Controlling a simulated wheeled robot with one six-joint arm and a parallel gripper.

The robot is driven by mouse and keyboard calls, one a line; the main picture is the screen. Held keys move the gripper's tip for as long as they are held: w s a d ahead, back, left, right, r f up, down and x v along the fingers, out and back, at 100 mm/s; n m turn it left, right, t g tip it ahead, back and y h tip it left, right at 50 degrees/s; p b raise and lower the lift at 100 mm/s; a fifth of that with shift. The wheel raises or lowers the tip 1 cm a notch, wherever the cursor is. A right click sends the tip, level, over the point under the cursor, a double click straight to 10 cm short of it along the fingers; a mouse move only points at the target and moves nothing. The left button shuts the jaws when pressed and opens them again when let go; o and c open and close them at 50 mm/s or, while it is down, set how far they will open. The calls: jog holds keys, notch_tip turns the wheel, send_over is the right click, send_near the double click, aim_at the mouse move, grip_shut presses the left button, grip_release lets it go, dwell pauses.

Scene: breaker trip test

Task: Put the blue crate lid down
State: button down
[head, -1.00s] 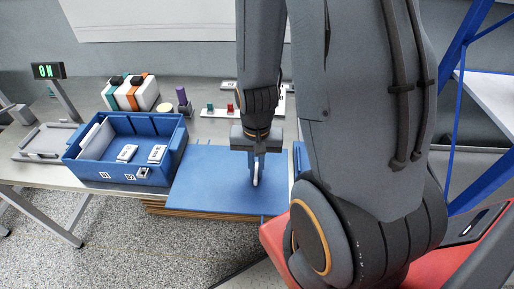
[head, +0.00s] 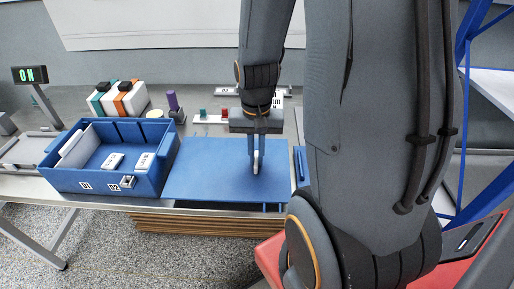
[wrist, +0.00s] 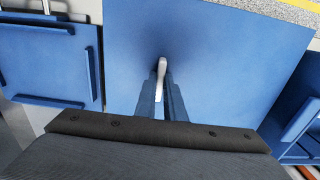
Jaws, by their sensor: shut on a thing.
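The blue crate lid (head: 215,170) is a flat blue panel with a small white upright handle (head: 257,161) near its right part. My gripper (head: 257,150) is shut on that handle from above. In the wrist view, the handle (wrist: 161,72) shows between the two fingers (wrist: 160,95), and the lid (wrist: 230,65) lies level beneath them. The lid is to the right of the blue crate (head: 60,181), over the table's front part. Whether its underside touches anything is hidden.
The open crate holds white labelled blocks. A purple-topped piece (head: 173,102), a board with green and red parts (head: 225,112), and white cases (head: 120,98) stand behind. A brown slatted stack (head: 200,224) is below the table edge. Blue parts (wrist: 50,62) flank the lid in the wrist view.

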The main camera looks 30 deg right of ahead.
aim_at(257, 148)
jog(key=w+d, duration=0.1)
jog(key=w+d+p, duration=0.1)
jog(key=w, duration=0.1)
jog(key=w+d, duration=0.1)
jog(key=w, duration=0.1)
jog(key=shift+w+d, duration=0.25)
jog(key=shift+d, duration=0.15)
jog(key=shift+w+f, duration=0.1)
jog(key=shift+f+p, duration=0.75)
jog(key=shift+f, duration=0.9)
jog(key=shift+f, duration=0.15)
jog(key=c, duration=1.8)
grip_release()
jog(key=shift+c, duration=0.2)
